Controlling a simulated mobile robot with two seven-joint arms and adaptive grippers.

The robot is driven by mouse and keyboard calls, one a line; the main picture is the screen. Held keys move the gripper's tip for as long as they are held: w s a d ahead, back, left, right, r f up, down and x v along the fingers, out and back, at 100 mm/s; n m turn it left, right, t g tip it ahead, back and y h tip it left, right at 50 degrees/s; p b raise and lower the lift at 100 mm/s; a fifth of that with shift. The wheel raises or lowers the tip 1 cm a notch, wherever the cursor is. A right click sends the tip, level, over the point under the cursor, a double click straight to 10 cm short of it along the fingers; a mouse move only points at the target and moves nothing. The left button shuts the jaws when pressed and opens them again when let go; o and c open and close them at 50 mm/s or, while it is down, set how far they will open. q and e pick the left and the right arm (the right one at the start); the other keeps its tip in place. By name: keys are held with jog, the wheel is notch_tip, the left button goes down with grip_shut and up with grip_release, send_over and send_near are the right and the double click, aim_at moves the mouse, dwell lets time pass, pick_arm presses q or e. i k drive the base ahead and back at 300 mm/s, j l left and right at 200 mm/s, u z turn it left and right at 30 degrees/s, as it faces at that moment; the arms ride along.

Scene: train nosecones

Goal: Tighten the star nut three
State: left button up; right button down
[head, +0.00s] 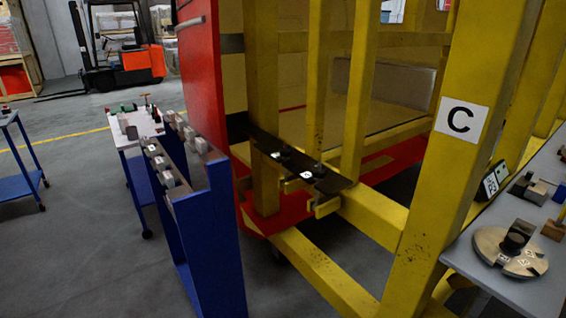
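A dark plate (264,141) lies across the yellow frame near the middle of the head view. Two small black knob-like parts stand on it, a left one (285,151) and a right one (319,170), each beside a small white label. They may be star nuts, but the labels are too small to read and I cannot tell which is number three. I cannot tell whether either is tight. Neither of my grippers shows in this view.
The yellow frame post (436,165) marked C stands right of the plate. A blue stand (213,240) with grey blocks is at left. A grey table (500,300) at right holds a round metal disc (490,242). Grey floor is open at lower left.

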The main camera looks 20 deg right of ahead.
aim_at(285, 154)
jog(key=i+z, duration=0.1)
jog(key=i, duration=1.1)
